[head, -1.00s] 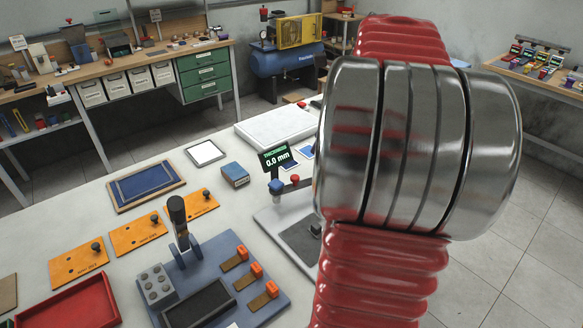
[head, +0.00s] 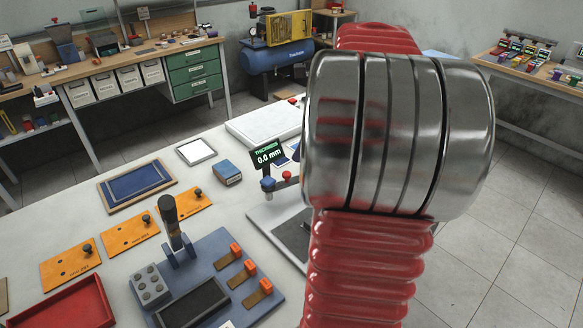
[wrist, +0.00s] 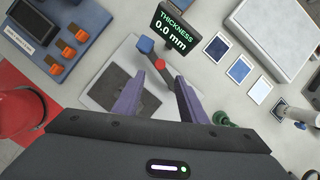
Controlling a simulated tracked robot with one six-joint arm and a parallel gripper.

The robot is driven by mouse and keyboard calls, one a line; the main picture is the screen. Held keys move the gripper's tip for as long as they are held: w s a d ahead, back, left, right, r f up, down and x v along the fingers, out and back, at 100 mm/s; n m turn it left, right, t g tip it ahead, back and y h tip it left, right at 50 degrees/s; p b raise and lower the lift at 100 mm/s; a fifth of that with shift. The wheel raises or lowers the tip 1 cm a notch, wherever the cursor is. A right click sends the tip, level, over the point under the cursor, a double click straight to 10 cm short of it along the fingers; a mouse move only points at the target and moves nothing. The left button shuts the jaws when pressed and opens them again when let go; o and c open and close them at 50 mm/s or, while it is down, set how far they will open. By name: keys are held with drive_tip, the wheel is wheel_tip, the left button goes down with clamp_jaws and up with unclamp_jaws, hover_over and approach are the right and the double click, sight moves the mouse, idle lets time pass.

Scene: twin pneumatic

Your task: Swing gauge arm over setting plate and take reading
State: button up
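The thickness gauge shows a display (head: 265,156) reading 0.0 mm, also in the wrist view (wrist: 172,30). Its arm has a blue cap (wrist: 145,45) at the pivot and a red knob (wrist: 160,64); in the head view the blue cap (head: 268,184) and red knob (head: 287,175) stand left of my arm. The pale gauge base (wrist: 90,98) carries a dark pad (wrist: 112,86). My gripper (wrist: 157,84) is open, its two purple fingers apart above the base on either side of the gauge arm, just below the red knob. Contact cannot be told. I cannot identify the setting plate surely.
Several orange plates (head: 70,262) with black knobs, a blue fixture (head: 205,285) with an upright lever, a red tray (head: 75,308) and a small blue box (head: 228,174) share the table. Cards (wrist: 238,69) lie beside the display. A green knob (wrist: 222,117) is near the right finger.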

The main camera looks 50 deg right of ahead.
sight(287, 173)
drive_tip(key=x, duration=0.9)
drive_tip(key=shift+f, duration=0.15)
drive_tip(key=shift+c, duration=0.2)
clamp_jaws()
drive_tip(key=shift+d, duration=0.15)
